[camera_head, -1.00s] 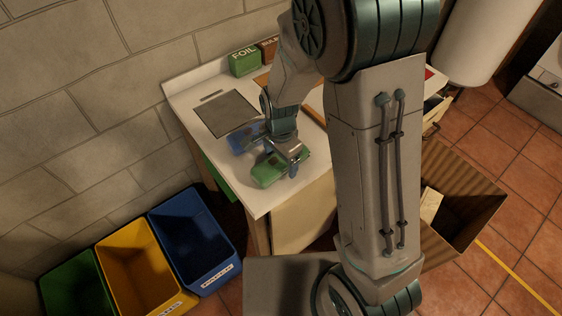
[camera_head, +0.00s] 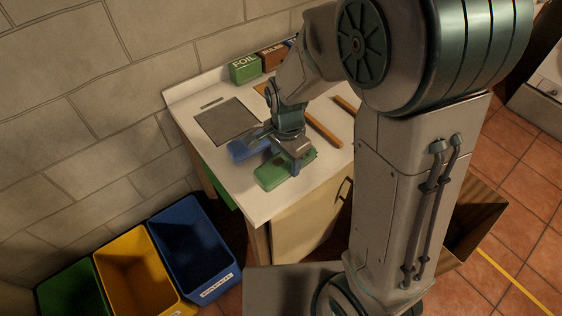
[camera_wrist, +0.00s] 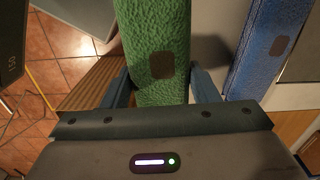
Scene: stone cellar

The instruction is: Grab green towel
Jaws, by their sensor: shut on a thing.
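The green towel (camera_head: 270,175) is a folded bundle with a dark patch, at the front of the white counter in the head view. In the wrist view the green towel (camera_wrist: 153,40) runs up between the two blue fingers of my gripper (camera_wrist: 163,88). My gripper (camera_head: 296,168) is shut on it in the head view, with the wrist above its right end. Whether the towel touches the counter is hard to tell. A blue towel (camera_head: 245,148) lies just behind it, and it shows at the right in the wrist view (camera_wrist: 272,45).
The white counter (camera_head: 232,190) also bears a grey plate (camera_head: 226,121), a wooden strip (camera_head: 324,130) and a green FOIL box (camera_head: 244,69) at the back. Blue (camera_head: 194,248) and yellow (camera_head: 130,262) bins stand at the lower left. An open brown box (camera_head: 478,225) stands on the right.

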